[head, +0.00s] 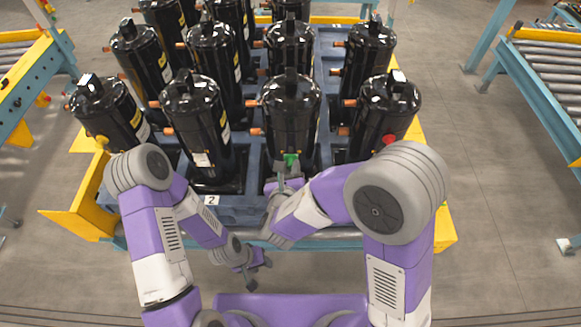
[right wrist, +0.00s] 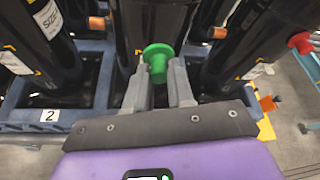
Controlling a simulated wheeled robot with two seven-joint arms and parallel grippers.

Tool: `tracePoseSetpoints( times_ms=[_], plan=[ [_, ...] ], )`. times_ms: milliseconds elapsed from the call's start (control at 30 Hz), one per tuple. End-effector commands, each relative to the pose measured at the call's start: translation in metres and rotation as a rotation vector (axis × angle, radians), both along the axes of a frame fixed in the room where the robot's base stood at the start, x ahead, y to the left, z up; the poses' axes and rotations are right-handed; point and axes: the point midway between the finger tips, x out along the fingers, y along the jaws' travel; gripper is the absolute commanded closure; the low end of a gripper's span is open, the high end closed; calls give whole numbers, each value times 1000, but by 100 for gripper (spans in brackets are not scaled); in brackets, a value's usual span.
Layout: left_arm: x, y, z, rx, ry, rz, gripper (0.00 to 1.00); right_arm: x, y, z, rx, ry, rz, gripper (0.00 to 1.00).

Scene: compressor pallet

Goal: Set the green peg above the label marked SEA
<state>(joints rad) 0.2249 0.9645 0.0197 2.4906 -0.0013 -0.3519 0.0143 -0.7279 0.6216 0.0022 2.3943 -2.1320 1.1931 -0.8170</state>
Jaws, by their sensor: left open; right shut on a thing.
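The green peg (head: 291,159) is between the fingers of my right gripper (head: 284,179), in front of the front-row compressor (head: 291,105) right of centre. In the right wrist view, the peg's round green head (right wrist: 158,50) stands above the two grey fingers (right wrist: 160,82), close to that black compressor. I cannot tell whether the peg touches it or sits in a hole. No label reading SEA is legible. A white label with partly readable text (right wrist: 47,20) is on the compressor to the left. My left gripper (head: 258,274) is open and empty, low, in front of the pallet.
Several black compressors with copper stubs stand in rows on the blue pallet (head: 232,213), which bears a "2" tag (head: 211,200). A red peg (head: 388,139) is on the right front compressor, a yellow one (head: 101,140) on the left. Roller conveyors (head: 550,75) flank both sides.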

Motion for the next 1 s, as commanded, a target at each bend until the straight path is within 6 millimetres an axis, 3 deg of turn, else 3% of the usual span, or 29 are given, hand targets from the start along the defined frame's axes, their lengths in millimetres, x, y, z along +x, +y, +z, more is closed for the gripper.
tracePoseSetpoints(
  times_ms=[200, 700, 1000],
  plan=[
    [0, 0, -5, 0, 0, 0, 57, 0, 0, -1, 1, -4, -2, 100],
    [0, 0, -7, 0, 0, 0, 57, 44, 0, 0, 1, -4, -4, 100],
    [0, 0, -7, 0, 0, 0, 57, 55, 0, 0, 1, -4, -2, 100]
  ],
)
